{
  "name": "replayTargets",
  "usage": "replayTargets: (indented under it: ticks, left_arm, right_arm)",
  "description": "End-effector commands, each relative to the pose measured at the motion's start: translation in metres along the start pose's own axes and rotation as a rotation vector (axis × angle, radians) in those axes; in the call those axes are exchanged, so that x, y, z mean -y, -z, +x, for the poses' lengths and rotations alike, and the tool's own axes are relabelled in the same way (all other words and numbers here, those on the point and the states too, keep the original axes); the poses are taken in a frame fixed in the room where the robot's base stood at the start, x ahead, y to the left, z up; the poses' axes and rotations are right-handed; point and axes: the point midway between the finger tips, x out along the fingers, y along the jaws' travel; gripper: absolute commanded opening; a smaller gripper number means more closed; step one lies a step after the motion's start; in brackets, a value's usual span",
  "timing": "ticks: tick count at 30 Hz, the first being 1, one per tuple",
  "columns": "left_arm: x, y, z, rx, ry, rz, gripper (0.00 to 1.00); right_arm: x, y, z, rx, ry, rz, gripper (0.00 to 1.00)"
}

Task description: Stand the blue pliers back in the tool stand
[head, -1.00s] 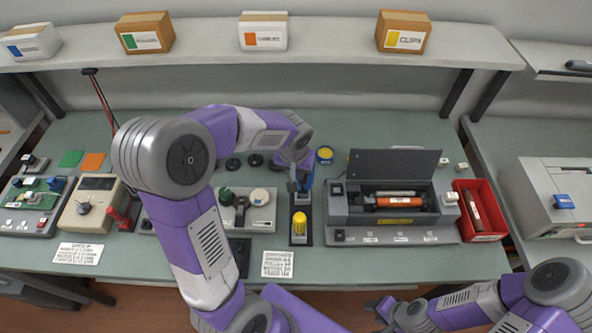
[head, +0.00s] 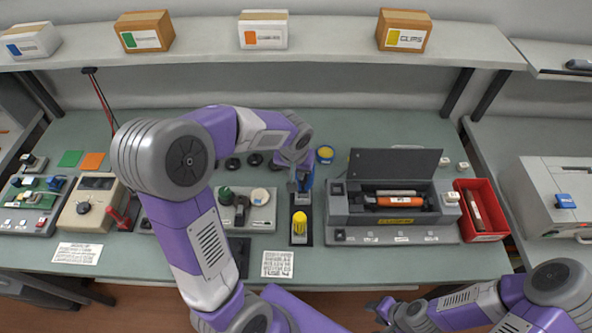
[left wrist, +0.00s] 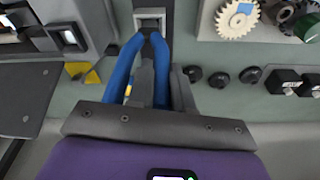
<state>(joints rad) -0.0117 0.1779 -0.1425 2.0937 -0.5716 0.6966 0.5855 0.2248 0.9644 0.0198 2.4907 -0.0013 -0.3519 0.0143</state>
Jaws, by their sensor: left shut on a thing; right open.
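The blue pliers (head: 306,181) are in my left gripper (head: 300,186), above the back part of the dark tool stand (head: 301,241). In the left wrist view the blue handles (left wrist: 122,68) run on either side of my grey finger (left wrist: 143,80). They converge at a pale square socket (left wrist: 150,20); I cannot tell how far the pliers' nose is inside it. A yellow-handled tool (head: 299,222) stands upright in the front of the stand. My right gripper (head: 384,309) is open and empty off the table's front edge.
A grey printer unit (head: 395,205) with its lid up stands right of the stand, then a red bin (head: 481,210). A grey tray of parts (head: 247,212) lies close left. A printed sheet (head: 277,264) lies in front.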

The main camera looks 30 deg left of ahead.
Motion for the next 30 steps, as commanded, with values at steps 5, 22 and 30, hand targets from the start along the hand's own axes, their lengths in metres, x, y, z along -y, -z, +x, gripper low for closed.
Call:
replayTargets:
  ticks: [5, 22, 30]
  left_arm:
    - [0.0, -0.001, 0.003, -0.001, 0.0, 0.0, 0.0]
    - [0.0, -0.002, 0.011, -0.001, 0.0, 0.0, 0.0]
    - [0.0, -0.002, 0.011, -0.001, 0.0, 0.0, 0.28]
  right_arm:
    - [-0.001, 0.0, 0.003, 0.0, 0.0, 0.0, 0.43]
    - [-0.004, 0.0, 0.01, 0.0, 0.0, 0.0, 0.43]
    - [-0.004, 0.0, 0.01, 0.0, 0.0, 0.0, 0.43]
